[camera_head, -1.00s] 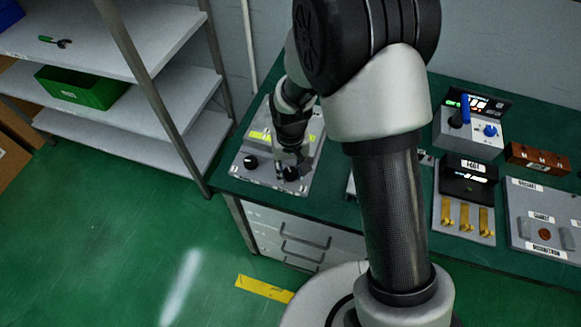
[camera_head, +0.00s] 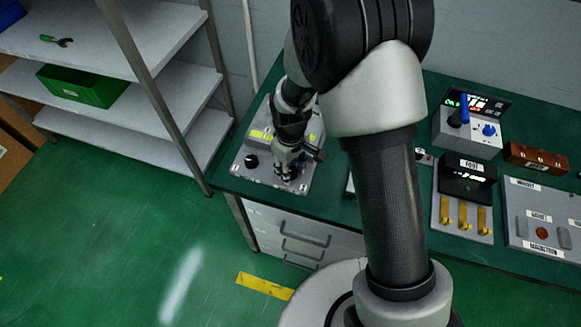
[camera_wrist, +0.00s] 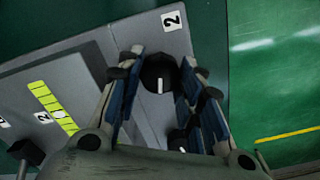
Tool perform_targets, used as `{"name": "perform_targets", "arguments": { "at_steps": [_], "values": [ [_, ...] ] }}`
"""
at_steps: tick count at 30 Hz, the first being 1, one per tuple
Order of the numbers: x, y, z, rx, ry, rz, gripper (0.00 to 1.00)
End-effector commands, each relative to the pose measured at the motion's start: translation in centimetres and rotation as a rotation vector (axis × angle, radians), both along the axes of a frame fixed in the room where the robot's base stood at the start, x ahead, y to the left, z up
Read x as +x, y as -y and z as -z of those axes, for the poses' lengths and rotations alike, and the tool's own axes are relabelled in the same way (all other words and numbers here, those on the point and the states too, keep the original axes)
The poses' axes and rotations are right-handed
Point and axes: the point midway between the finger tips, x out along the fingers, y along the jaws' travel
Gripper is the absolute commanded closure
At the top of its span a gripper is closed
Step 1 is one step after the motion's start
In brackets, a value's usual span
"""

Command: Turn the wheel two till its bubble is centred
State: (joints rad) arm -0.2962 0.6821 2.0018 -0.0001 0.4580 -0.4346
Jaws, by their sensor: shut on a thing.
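Wheel two (camera_wrist: 160,72) is a round black knob with a white mark, next to a white label "2" (camera_wrist: 171,20) on a grey panel (camera_wrist: 85,70). My gripper (camera_wrist: 158,80) has its two fingers on either side of this knob and is shut on it. In the head view my gripper (camera_head: 287,168) is over the panel's front right and hides the knob. The yellow-green level (camera_wrist: 52,107) marked "2" is at the left in the wrist view. A pale spot, perhaps its bubble, is below its middle; its exact centring I cannot tell.
Another black knob (camera_head: 251,161) stands to the left on the same panel. The panel sits near the left end of the green bench. To the right are a box with a blue lever (camera_head: 465,108) and a unit with brass clips (camera_head: 463,213). Shelves (camera_head: 150,120) stand to the left.

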Motion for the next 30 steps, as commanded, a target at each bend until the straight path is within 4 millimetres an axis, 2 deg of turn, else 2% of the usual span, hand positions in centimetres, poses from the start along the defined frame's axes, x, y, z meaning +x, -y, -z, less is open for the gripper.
{"name": "perform_targets", "arguments": {
  "at_steps": [12,13,21,30],
  "values": [
    [0.03,-0.01,-0.02,0.001,0.001,-0.006,0.9],
    [0.03,-0.01,-0.02,0.001,0.001,-0.006,0.64],
    [0.02,-0.01,-0.01,0.001,0.001,-0.005,0.46],
    [0.01,0.0,-0.04,0.001,0.001,-0.005,0.46]
  ]
}}
